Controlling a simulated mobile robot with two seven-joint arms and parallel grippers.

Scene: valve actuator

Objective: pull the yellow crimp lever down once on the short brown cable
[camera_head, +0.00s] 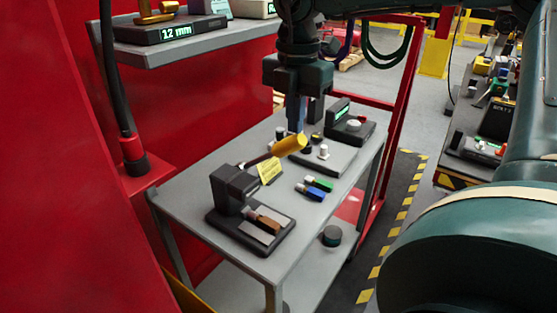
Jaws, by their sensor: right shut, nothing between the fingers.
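The crimp press (229,190) is a dark tool on the front part of the grey table. Its lever has a fat yellow handle (289,145) and slants up to the right. The short brown cable (263,221) lies on the press base, in front of its upright. My right gripper (296,127) points down with its fingers shut and empty. In the picture its tips sit right at the top of the yellow handle; I cannot tell whether they touch it. My left gripper is not in view.
Blue and green cable pieces (318,185) lie right of the press. A grey fixture plate (330,160) and a dark device (350,125) are farther back. A shelf (165,50) and red walls bound the left.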

